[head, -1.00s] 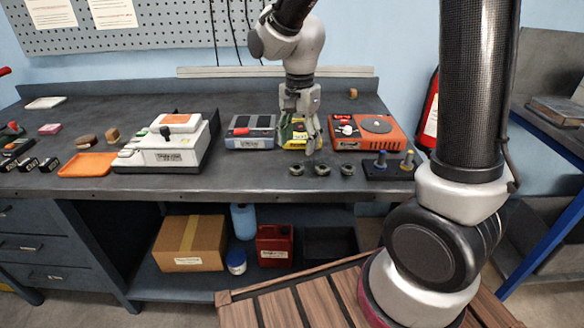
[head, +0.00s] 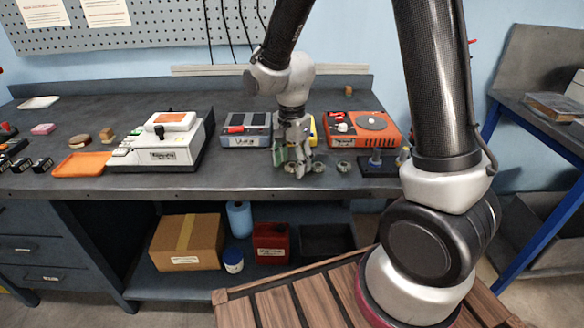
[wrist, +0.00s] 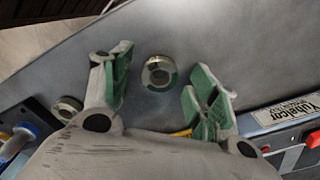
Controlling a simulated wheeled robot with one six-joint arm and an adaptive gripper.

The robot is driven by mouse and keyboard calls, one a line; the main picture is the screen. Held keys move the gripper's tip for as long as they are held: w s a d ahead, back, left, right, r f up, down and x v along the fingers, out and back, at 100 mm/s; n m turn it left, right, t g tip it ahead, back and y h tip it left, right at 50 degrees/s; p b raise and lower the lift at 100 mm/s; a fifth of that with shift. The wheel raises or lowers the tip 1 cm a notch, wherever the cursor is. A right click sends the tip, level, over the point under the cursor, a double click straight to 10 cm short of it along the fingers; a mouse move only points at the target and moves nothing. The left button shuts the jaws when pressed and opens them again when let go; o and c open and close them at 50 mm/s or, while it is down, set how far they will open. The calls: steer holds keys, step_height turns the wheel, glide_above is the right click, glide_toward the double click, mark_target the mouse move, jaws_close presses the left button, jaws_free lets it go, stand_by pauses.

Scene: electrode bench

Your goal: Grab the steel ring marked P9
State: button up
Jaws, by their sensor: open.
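My gripper (head: 291,160) is open and low over the front of the bench, with green pads on its fingers. In the wrist view, a steel ring (wrist: 158,73) lies on the bench top in the gap between the open fingers (wrist: 160,85), touching neither as far as I can see. A second ring (wrist: 67,107) lies to the left, outside the left finger. In the head view, two rings, one nearer (head: 318,167) and one farther right (head: 344,168), show right of my gripper; the fingers largely cover the spot left of them. No P9 mark is readable.
A blue-grey device (head: 247,130) stands left of my gripper, and a yellow one (head: 313,130) is partly hidden behind it. An orange device (head: 362,130) and a dark stand with knobs (head: 378,165) are at right. The bench's front edge is close.

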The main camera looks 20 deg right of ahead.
steer(key=c, duration=1.1)
steer(key=shift+c, duration=0.2)
steer(key=shift+r, duration=0.15)
